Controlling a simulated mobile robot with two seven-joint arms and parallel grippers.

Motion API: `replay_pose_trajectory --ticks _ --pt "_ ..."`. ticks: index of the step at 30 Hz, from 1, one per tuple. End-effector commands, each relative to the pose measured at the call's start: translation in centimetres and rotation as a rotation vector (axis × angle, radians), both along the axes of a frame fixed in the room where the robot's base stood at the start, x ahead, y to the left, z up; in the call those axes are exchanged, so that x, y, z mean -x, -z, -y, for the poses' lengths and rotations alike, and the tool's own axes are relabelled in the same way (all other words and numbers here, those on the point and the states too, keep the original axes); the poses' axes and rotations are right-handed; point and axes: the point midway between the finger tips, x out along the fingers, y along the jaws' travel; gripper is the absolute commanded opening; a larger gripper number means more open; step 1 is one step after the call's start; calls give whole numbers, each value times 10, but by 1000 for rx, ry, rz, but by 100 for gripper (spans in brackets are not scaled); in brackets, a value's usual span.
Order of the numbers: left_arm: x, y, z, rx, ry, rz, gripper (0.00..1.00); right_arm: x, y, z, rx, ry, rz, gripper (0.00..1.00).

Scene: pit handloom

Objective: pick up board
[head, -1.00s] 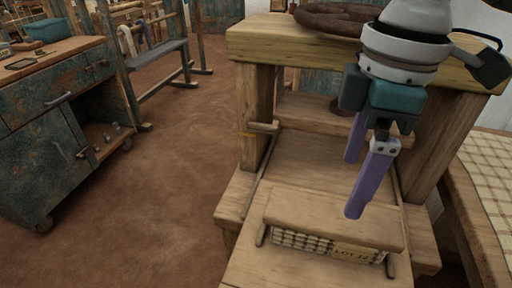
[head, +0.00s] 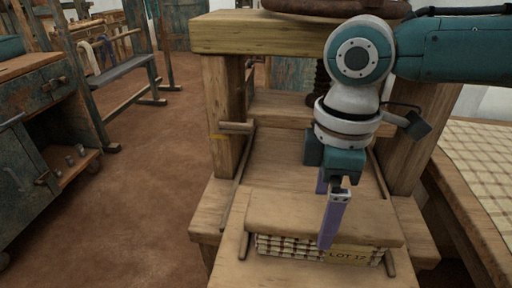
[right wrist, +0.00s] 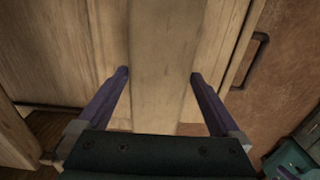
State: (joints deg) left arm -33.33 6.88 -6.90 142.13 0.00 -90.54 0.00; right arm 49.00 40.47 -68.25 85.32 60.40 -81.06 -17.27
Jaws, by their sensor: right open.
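The board (head: 280,216) is a flat pale wooden plank lying on a folded checked cloth stack (head: 295,247) with a "LOT 12" tag (head: 350,256). My right gripper (head: 324,218) is over the board, fingers pointing down and apart. One purple finger is at the board's front edge; the other is behind, partly hidden. In the right wrist view the board (right wrist: 163,60) runs between the two open fingers (right wrist: 160,76). Whether either finger touches it I cannot tell. My left gripper is not in view.
A wooden press frame (head: 300,36) with thick posts and a top beam stands around the board, with a dark screw (head: 322,85) behind my arm. A table with checked cloth (head: 485,160) is at right. A worn cabinet (head: 35,150) stands left, with open floor between.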

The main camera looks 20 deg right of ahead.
Motion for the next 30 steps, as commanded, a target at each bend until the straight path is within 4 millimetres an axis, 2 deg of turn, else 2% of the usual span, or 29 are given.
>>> replay_pose_trajectory --ticks 6,26,30 --pt "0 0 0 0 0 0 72 0 1 0 1 0 1 99" --pt "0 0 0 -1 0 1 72 0 0 0 1 0 1 25" --pt "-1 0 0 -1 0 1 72 0 0 0 0 0 1 24"
